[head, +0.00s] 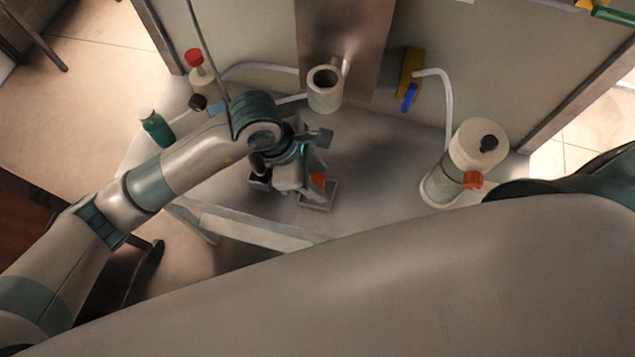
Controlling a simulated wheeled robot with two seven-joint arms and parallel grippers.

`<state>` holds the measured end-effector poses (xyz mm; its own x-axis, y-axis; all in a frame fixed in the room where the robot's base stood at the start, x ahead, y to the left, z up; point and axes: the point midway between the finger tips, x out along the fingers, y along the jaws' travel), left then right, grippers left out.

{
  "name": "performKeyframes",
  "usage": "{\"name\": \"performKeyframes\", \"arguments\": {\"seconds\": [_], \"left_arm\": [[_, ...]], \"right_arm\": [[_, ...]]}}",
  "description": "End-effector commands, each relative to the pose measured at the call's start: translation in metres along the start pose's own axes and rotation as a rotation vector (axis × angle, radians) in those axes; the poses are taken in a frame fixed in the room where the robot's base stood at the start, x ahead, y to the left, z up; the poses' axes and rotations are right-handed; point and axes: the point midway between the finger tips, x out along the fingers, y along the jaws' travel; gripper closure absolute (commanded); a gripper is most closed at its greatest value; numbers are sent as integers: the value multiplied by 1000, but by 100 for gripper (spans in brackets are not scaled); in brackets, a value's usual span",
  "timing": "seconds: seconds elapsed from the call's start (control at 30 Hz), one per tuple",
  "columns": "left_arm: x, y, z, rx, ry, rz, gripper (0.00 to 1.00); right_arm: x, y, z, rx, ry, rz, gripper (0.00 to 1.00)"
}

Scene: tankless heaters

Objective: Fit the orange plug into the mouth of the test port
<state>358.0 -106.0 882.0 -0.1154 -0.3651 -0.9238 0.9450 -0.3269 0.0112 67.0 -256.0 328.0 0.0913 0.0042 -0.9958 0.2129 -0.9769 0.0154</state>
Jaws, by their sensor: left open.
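The orange plug (317,180) shows as a small orange patch close beside my left gripper (287,178). A small grey tray or stand (316,203) lies just below it, and part of both is hidden by the gripper. My left gripper is open and points down over the table; I cannot tell whether its fingers touch the plug. The test port (324,99) is a pale upright cylinder with a dark round open mouth, above and slightly right of the gripper, against the back panel. My right gripper is not visible.
A red-capped fitting (194,58) and a green bottle (155,127) stand at left. A yellow valve with a blue handle (410,96) is on the back wall. A white canister (479,145) with an orange-red part stands right. The grey table (390,160) is clear right of the gripper.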

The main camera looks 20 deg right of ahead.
Motion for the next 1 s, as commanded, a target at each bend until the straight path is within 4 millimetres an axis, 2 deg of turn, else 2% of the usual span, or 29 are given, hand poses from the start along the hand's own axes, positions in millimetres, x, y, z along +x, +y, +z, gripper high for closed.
{"name": "performKeyframes", "arguments": {"seconds": [0.23,0.4,0.43,0.77,1.0], "left_arm": [[0,0,0,0,0,0,55],[0,0,0,0,0,0,96],[0,0,0,0,0,0,100],[-1,1,-1,0,0,1,100],[-7,11,-6,-2,1,3,100]], "right_arm": [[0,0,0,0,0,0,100],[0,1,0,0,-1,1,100],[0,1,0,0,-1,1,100],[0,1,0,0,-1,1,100],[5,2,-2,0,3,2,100]]}}
